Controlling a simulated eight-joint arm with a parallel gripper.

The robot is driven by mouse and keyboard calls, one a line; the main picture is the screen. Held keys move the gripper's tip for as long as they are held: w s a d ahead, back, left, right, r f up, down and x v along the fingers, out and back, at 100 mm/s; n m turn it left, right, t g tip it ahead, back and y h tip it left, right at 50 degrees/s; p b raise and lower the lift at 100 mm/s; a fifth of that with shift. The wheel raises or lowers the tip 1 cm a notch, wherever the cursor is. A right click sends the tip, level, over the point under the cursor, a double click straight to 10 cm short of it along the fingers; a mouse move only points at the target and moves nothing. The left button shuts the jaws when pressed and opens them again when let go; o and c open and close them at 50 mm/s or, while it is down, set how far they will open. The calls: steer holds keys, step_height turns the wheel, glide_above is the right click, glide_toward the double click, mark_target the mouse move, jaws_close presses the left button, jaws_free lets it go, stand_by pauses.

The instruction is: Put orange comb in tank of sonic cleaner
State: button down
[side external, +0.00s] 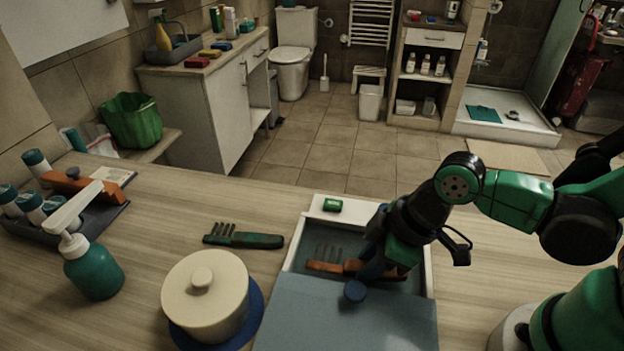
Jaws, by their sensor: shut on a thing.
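The orange comb (325,266) has dark teeth pointing toward the back and lies across the opening of a box with pale walls and a blue-grey top, which looks like the sonic cleaner (345,325). My gripper (373,268) is at the right part of the comb, over the opening, and looks shut on it. My fingers partly hide the comb. I cannot tell whether the comb touches the tank floor. The tank's open part (298,262) shows behind that top.
A green comb (243,237) lies left of the box. A lidded cream pot (205,300) on a blue plate and a teal pump bottle (93,268) stand further left. A small green block (332,205) is on the box's back rim. A tray (98,213) holds bottles and an orange-brown object.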

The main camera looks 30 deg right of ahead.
steer(key=shift+f, duration=0.6)
steer(key=c, duration=0.6)
jaws_free()
steer(key=shift+r, duration=0.15)
steer(key=shift+v, duration=5.7)
steer(key=w+d+m+t+h, duration=0.1)
steer(key=w+d+m, duration=0.1)
steer(key=m, duration=0.1)
steer(key=w+d+m+t+h, duration=0.1)
steer(key=w+d+m, duration=0.1)
steer(key=d+m, duration=0.1)
steer(key=w+d+m+t+h, duration=0.1)
steer(key=w+d+m+t, duration=0.1)
steer(key=w+d+m, duration=0.1)
steer(key=shift+d, duration=0.25)
